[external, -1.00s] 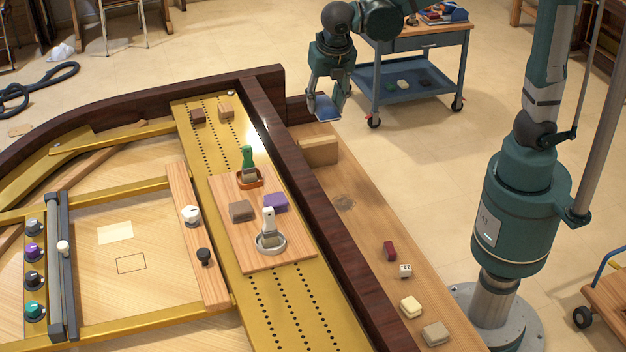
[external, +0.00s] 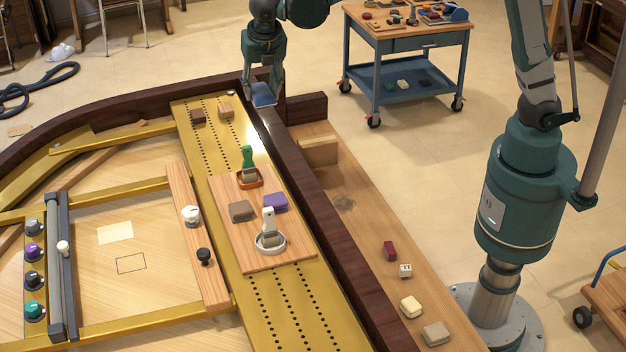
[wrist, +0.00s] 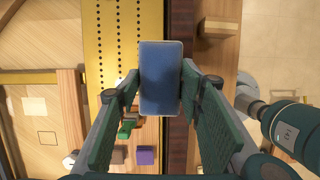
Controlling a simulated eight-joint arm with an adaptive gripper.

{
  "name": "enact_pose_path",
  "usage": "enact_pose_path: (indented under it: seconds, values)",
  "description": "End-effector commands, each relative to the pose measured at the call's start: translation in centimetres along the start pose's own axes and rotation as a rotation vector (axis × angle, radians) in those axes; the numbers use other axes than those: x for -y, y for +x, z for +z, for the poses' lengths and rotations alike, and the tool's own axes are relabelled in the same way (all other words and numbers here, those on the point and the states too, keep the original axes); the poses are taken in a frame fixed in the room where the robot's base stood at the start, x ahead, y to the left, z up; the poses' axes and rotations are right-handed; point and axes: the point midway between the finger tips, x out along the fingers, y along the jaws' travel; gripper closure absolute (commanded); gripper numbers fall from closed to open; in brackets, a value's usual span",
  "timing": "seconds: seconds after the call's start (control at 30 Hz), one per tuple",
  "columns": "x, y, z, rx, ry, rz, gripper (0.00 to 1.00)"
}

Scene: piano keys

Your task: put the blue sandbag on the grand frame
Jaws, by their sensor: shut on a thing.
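The blue sandbag (wrist: 161,78) is a flat rounded block between my fingers in the wrist view; in the external view it (external: 264,98) shows just under the fingertips. My gripper (external: 263,90) is shut on it and holds it up over the dark rim near the far end of the piano. The grand frame is the gold plate with rows of dark holes (external: 195,143); it also shows left of the sandbag in the wrist view (wrist: 110,40). The gap between sandbag and rim cannot be told.
Brown blocks (external: 226,111) lie at the frame's far end. A wooden board (external: 225,195) on the frame carries two brushes in holders, a brown block and a purple block (external: 276,203). The dark rim (external: 313,205) runs along the frame's right side. Bare gold lies between blocks and board.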

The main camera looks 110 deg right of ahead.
Motion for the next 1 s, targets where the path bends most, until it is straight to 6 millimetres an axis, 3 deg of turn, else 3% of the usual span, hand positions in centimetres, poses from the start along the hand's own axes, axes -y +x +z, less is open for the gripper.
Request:
enact_pose_path:
  seconds: [0.8,0.93,1.0]
  values:
    - [-9.9,5.1,8.8,0.002,-0.013,0.005,0.81]
    - [-10.8,6.0,9.9,0.002,-0.014,0.005,0.81]
    - [-10.8,7.7,9.3,0.002,-0.015,0.005,0.81]
